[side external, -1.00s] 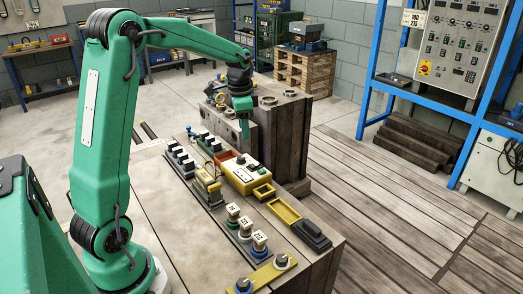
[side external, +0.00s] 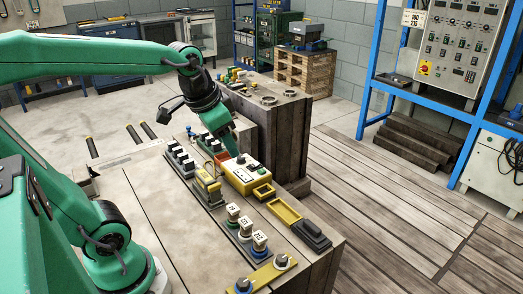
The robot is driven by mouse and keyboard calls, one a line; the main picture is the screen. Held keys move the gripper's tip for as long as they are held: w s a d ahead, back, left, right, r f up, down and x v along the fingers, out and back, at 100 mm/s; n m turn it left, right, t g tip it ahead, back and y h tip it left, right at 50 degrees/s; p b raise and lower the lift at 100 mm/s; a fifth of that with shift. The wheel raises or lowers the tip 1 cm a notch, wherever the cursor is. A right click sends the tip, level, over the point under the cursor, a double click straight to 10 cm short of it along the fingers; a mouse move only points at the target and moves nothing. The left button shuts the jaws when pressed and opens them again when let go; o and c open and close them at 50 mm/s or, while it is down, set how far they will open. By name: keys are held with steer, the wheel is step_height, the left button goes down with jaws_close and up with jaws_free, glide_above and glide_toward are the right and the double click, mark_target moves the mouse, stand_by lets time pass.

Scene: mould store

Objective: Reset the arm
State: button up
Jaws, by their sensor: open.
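My gripper (side external: 230,146) is at the end of my green arm, pointing down and to the right. It appears just behind and above the yellow box (side external: 239,179) with a white top panel on the bench. The fingers are small in this view, and I see nothing held between them. Whether the fingertips touch anything below cannot be told.
The bench (side external: 150,197) carries a row of dark blocks (side external: 184,162), numbered cylinders (side external: 247,227), a yellow tray (side external: 297,216) and a black block (side external: 311,235). A second block-like stand (side external: 291,135) rises behind.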

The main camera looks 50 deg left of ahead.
steer(key=s+d+f+n+t, duration=0.1)
steer(key=s+d, duration=0.2)
steer(key=s, duration=0.3)
steer(key=shift+d+f+h, duration=0.15)
steer(key=shift+f+h, duration=0.15)
steer(key=shift+f, duration=0.05)
steer(key=shift+s, duration=0.1)
steer(key=shift+c, duration=0.2)
